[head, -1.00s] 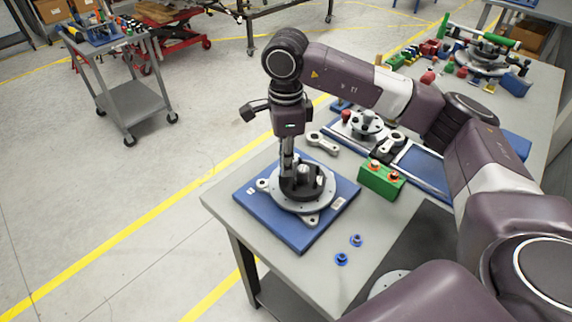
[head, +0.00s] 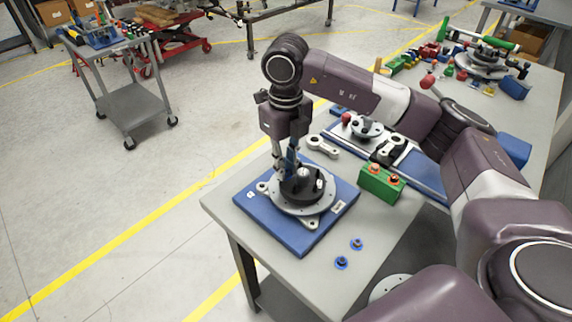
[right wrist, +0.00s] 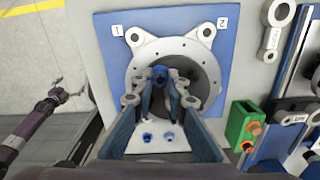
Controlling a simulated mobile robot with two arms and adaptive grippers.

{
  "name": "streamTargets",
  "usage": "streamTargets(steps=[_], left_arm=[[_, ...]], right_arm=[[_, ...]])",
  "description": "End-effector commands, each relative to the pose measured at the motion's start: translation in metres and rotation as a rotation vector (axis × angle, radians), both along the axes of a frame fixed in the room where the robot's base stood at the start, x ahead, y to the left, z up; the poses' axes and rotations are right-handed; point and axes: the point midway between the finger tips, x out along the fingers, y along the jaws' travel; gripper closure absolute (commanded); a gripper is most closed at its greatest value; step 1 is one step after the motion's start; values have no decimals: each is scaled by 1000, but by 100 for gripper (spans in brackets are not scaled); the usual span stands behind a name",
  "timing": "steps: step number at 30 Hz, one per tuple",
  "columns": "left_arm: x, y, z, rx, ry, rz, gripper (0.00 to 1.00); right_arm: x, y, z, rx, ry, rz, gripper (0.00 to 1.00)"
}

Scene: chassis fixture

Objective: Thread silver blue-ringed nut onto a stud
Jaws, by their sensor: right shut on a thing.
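A round grey chassis fixture (head: 314,206) with a dark raised hub (head: 301,190) lies on a blue plate (head: 255,222). My right gripper (head: 288,172) points down over the hub. In the right wrist view its blue-padded fingers (right wrist: 160,92) are shut on a small blue-ringed nut (right wrist: 159,75), mostly hidden between the tips. The nut is above the hub; I cannot tell whether it touches a stud. Two more blue-ringed nuts (head: 342,262) (head: 357,243) lie on the table. My left gripper (right wrist: 58,94) shows small at the left of the wrist view, fingers spread apart over the floor.
A green block (head: 380,182) with orange-red tops stands right of the plate. Grey link parts (head: 322,146) and a blue-framed tray (head: 420,172) lie behind it. The table's (head: 300,275) front left area is mostly clear. A cart (head: 130,105) stands apart on the floor.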

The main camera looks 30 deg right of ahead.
Motion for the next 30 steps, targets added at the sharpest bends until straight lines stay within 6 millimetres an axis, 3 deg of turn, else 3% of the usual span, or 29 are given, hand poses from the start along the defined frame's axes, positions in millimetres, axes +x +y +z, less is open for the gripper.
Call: streamTargets(steps=[7,20,30], left_arm=[[0,0,1,0,0,0,0],[0,0,2,0,0,1,0],[0,0,9,0,0,1,0]], right_arm=[[-5,2,-7,-2,18,-251,100],[-4,2,-7,-1,17,-326,100],[-5,2,-8,-3,17,-785,100]])
